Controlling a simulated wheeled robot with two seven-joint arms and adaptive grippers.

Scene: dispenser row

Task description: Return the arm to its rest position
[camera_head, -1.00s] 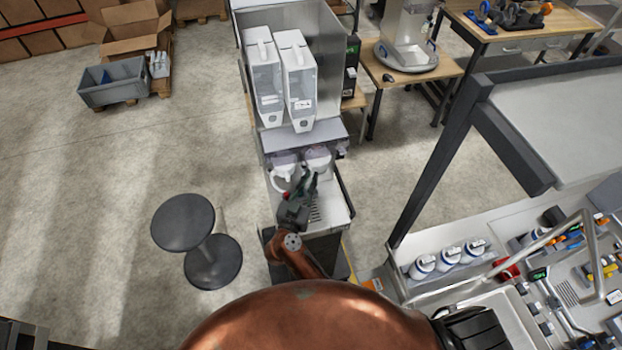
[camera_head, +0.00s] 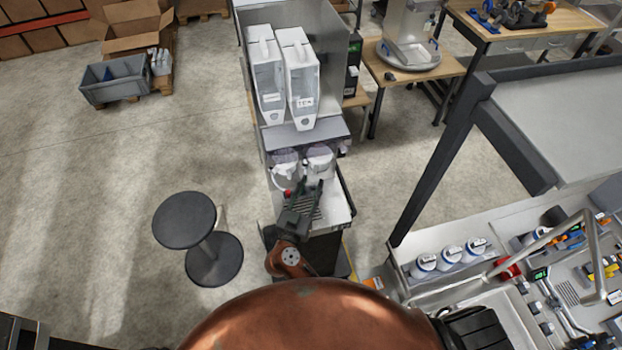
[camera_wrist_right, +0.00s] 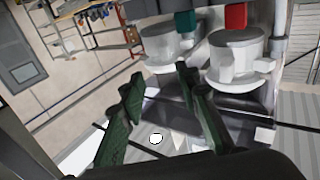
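My right gripper (camera_head: 304,187) is in front of the dispenser stand, over its lower shelf. Its two dark green fingers are apart with nothing between them, as the right wrist view (camera_wrist_right: 155,85) also shows. My left gripper is not in view.
A black round stool (camera_head: 185,220) stands on the floor left of the stand. A bench with white jars (camera_head: 450,256) and tools lies at the right, under a dark frame post (camera_head: 440,170). A grey crate (camera_head: 113,92) sits at the back left. Open floor lies at left.

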